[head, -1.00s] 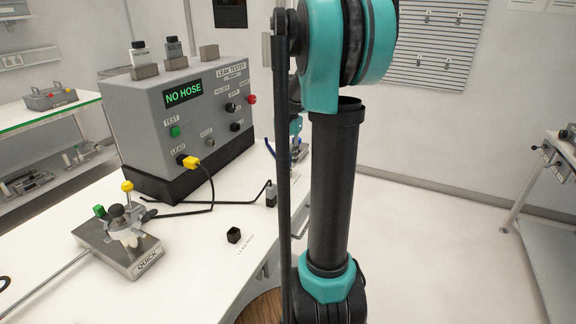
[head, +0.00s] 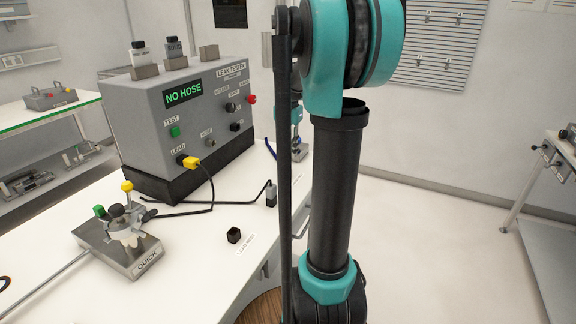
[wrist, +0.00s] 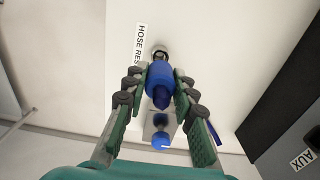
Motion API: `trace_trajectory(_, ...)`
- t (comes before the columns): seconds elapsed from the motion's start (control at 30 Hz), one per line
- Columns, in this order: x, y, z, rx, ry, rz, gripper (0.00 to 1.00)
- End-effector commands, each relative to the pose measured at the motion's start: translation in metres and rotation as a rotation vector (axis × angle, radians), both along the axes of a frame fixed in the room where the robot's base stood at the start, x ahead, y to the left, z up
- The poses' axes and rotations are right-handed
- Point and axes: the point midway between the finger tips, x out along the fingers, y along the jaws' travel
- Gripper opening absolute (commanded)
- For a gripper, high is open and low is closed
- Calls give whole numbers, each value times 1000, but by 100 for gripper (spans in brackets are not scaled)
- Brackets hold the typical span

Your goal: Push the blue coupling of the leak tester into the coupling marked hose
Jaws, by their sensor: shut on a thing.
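The blue coupling (wrist: 160,78) is between the fingers of my gripper (wrist: 160,84) in the wrist view. My gripper is shut on it, with a finger on each side. A metal ring shows at the coupling's far end. The leak tester (head: 188,125) is a grey box on the bench with a green "NO HOSE" display. A small grey port (head: 211,142) on its front has a small label that looks like "HOSE", hard to read. That port is empty. In the head view my arm hides much of the gripper, which is right of the tester.
A "HOSE RES..." label (wrist: 141,45) lies beside the coupling on the white bench. A yellow plug (head: 190,162) sits in the LEAD port with a black cable. The QUICK fixture (head: 125,248) and a black block (head: 233,236) stand on the front bench.

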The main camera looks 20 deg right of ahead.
Motion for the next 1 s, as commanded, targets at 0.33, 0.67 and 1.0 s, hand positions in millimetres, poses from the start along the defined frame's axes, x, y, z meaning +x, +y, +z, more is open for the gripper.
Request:
trace_trajectory(0.33, 0, 0, 10, 0, 0, 0, 0)
trace_trajectory(0.67, 0, 0, 10, 1, -1, 0, 0)
trace_trajectory(1.0, -4, 19, 12, 139, -141, -4, 0)
